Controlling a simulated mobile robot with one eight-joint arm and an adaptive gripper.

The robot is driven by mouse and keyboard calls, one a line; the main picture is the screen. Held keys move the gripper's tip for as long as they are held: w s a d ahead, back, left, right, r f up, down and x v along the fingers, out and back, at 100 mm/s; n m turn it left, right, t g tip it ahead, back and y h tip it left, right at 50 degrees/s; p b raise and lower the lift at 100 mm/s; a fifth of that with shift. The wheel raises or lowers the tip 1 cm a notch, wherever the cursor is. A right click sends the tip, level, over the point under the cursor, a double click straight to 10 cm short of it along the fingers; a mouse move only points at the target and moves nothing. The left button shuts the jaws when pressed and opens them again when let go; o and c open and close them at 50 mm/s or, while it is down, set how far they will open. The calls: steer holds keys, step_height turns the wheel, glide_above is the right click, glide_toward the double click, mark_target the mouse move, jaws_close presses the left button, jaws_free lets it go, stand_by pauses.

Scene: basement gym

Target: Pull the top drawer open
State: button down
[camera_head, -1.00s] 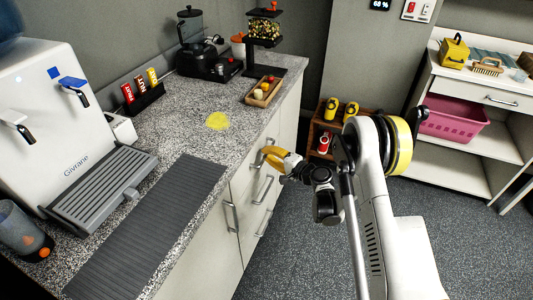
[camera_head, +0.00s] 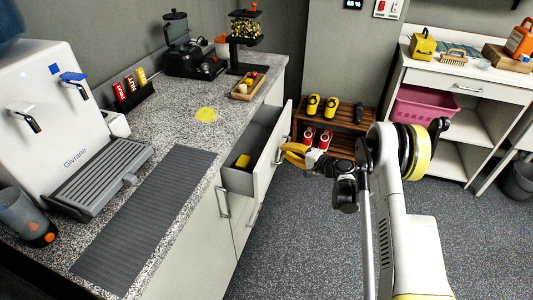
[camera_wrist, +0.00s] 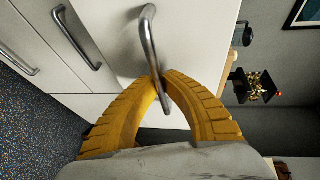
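The top drawer (camera_head: 262,150) of the counter cabinet stands open, pulled well out from under the speckled worktop. A yellow item (camera_head: 243,161) lies inside it. My gripper (camera_head: 286,152) is at the drawer front, with its yellow fingers at the handle. In the wrist view the metal handle (camera_wrist: 150,40) of the drawer passes between the curved yellow fingers, whose tips (camera_wrist: 162,80) meet around it. Lower drawer handles (camera_wrist: 77,38) show to the left in the wrist view.
The counter (camera_head: 180,130) holds a dispenser (camera_head: 70,120), a dark mat (camera_head: 150,210) and a wooden tray (camera_head: 248,86). A white shelf unit (camera_head: 440,78) is at the right. Floor is clear in front of the cabinet.

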steer(key=s+d, duration=0.2)
steer(key=d, duration=0.5)
steer(key=s+d, duration=0.3)
steer(key=d, duration=0.4)
steer(key=shift+d, duration=0.35)
steer(key=shift+s, duration=0.1)
steer(key=c, duration=1.5)
jaws_free()
steer(key=v, duration=1.2)
steer(key=shift+r, duration=0.15)
